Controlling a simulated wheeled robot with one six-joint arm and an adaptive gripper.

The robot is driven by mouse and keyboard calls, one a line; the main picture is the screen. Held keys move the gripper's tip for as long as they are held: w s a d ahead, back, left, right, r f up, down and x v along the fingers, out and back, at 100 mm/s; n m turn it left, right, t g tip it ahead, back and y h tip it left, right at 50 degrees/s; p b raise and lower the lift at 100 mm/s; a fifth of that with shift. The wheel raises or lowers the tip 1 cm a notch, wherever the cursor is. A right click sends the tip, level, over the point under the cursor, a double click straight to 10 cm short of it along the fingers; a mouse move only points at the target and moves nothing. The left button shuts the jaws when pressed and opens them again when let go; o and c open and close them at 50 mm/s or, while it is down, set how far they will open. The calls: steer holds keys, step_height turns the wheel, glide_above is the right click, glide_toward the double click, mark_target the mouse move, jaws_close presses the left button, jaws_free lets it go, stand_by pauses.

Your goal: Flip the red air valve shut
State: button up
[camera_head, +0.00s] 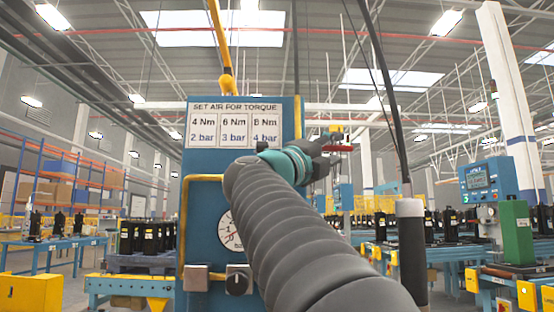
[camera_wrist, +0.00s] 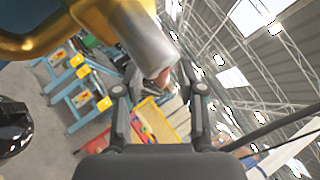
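The red valve handle (camera_head: 338,148) shows as a thin red bar at the right edge of the blue panel in the head view, beside my gripper (camera_head: 328,143). In the wrist view a silver cylinder (camera_wrist: 146,45) on a yellow pipe (camera_wrist: 90,15) ends in a small reddish tip (camera_wrist: 163,76), which looks like part of the valve. My gripper (camera_wrist: 158,88) has its two fingers spread, with this tip between or just beyond them. Contact cannot be told. My arm hides much of the panel's lower half.
The blue panel carries a torque sign (camera_head: 234,122), a partly hidden dial gauge (camera_head: 227,232) and a black knob (camera_head: 238,282). A dark hose (camera_head: 392,100) hangs on the right. Work tables with black units stand behind, and a green block (camera_head: 516,232) stands far right.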

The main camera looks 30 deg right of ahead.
steer(key=v, duration=1.1)
steer(key=shift+a, duration=0.25)
steer(key=shift+f, duration=0.1)
